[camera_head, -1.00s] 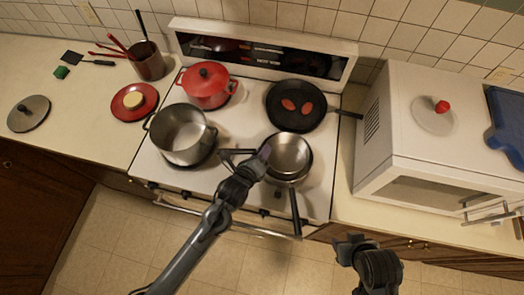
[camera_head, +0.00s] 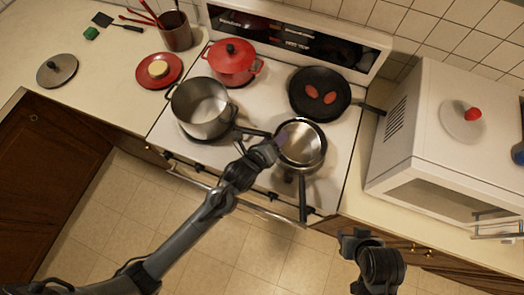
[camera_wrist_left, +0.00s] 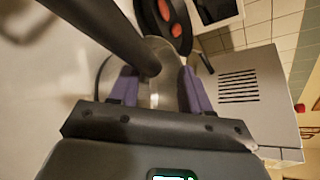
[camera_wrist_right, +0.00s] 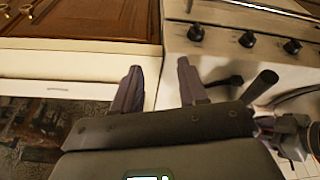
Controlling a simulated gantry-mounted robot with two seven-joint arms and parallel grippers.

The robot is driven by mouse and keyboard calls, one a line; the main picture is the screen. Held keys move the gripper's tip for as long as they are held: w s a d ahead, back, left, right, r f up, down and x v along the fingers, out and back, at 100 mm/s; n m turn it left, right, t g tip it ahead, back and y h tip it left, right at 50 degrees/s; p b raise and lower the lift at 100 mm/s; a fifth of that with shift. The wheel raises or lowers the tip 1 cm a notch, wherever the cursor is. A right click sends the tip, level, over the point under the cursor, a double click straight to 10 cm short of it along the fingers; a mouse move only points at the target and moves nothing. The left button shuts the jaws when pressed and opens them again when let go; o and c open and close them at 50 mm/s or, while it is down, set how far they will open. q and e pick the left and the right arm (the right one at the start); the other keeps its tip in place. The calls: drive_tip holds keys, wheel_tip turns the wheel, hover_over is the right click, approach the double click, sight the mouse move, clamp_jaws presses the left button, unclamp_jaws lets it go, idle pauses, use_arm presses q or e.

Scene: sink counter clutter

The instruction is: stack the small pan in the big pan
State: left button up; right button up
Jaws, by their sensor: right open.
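The small pan (camera_head: 299,140) is a shiny steel saucepan at the front right of the stove. A dark handle (camera_head: 247,131) runs left from it. A dark rim, apparently the big pan's (camera_head: 301,171), shows just below it, with a dark handle toward the front edge. Whether the small pan rests fully inside cannot be told. My left gripper (camera_head: 279,143) is at the small pan's left side. In the left wrist view its fingers (camera_wrist_left: 160,85) are apart, with the handle's end and steel visible between them. My right gripper (camera_wrist_right: 160,78) is open and empty before the stove's front.
A steel pot (camera_head: 201,108) stands left of the pans. A red lidded pot (camera_head: 233,62) and a black frying pan (camera_head: 320,93) with red pieces stand behind. A white microwave (camera_head: 440,140) is on the right counter. A red plate (camera_head: 175,79) lies on the left counter.

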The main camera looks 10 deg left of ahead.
use_arm(q)
drive_tip(key=v, duration=0.9)
drive_tip(key=s+a+f+n+g+y, duration=0.2)
drive_tip(key=s+a+n+g, duration=0.2)
drive_tip(key=n, duration=1)
drive_tip(key=s+a+f+n+g+y, duration=0.2)
drive_tip(key=s+a+n+g, duration=0.3)
drive_tip(key=s+a+n, duration=0.5)
drive_tip(key=s+n, duration=0.2)
drive_tip(key=n, duration=0.2)
drive_tip(key=shift+s+y+b, duration=0.15)
drive_tip(key=shift+y+b, duration=0.15)
drive_tip(key=shift+b, duration=0.1)
